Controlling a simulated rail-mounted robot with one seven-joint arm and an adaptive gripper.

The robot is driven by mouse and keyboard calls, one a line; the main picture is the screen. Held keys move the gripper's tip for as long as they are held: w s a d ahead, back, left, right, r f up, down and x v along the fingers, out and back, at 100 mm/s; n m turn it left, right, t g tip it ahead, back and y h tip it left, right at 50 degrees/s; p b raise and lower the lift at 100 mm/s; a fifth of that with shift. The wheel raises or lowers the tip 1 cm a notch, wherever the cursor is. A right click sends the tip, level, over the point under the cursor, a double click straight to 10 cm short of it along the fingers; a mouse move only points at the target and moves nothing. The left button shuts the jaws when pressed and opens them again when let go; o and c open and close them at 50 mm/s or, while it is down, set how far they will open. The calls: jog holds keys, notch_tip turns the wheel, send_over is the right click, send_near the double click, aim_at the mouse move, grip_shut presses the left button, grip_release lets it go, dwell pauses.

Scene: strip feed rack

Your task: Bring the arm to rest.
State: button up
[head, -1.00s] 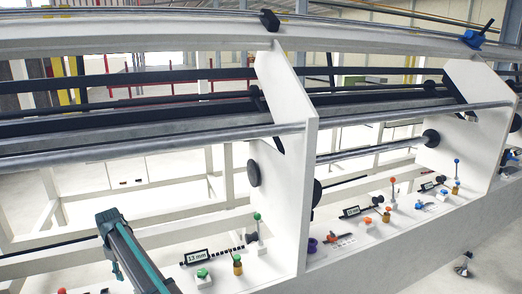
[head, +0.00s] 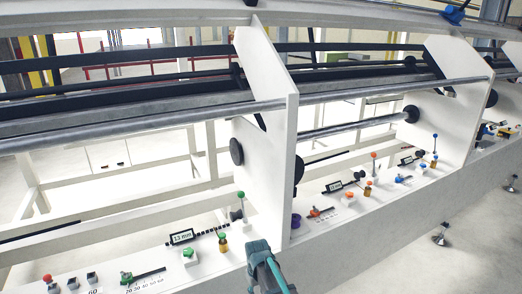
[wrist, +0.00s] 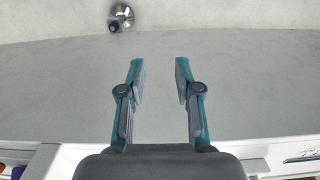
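My gripper (wrist: 156,65) shows in the wrist view with its two teal and grey fingers apart. Nothing is between them, and they point over a plain grey surface (wrist: 155,100). In the head view a teal part of my arm shows at the bottom middle, in front of the white rack's (head: 268,130) divider panel. The fingertips cannot be made out there. No held object is seen.
The rack's lower ledge carries a 13 mm display (head: 182,237), a green-knobbed slider (head: 127,278), a green-topped lever (head: 240,200) and a purple part (head: 296,220). A round metal foot (head: 440,232) stands on open floor at right; one also shows in the wrist view (wrist: 121,15).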

jog(key=s+d+f+m, duration=0.3)
jog(key=s+d+m, duration=0.2)
jog(key=s+d, duration=1.15)
jog(key=s+f+g, duration=0.2)
jog(key=s+f, duration=0.4)
jog(key=s, duration=0.3)
jog(key=s+d+f+g, duration=0.1)
jog(key=s+f+g, duration=0.1)
jog(key=s+f, duration=0.4)
jog(key=s+f+g, duration=0.2)
jog(key=s+f, duration=0.4)
jog(key=s, duration=0.6)
jog(key=shift+s+d+g, duration=0.2)
jog(key=shift+d+g, duration=0.2)
jog(key=shift+w+d+f, duration=0.1)
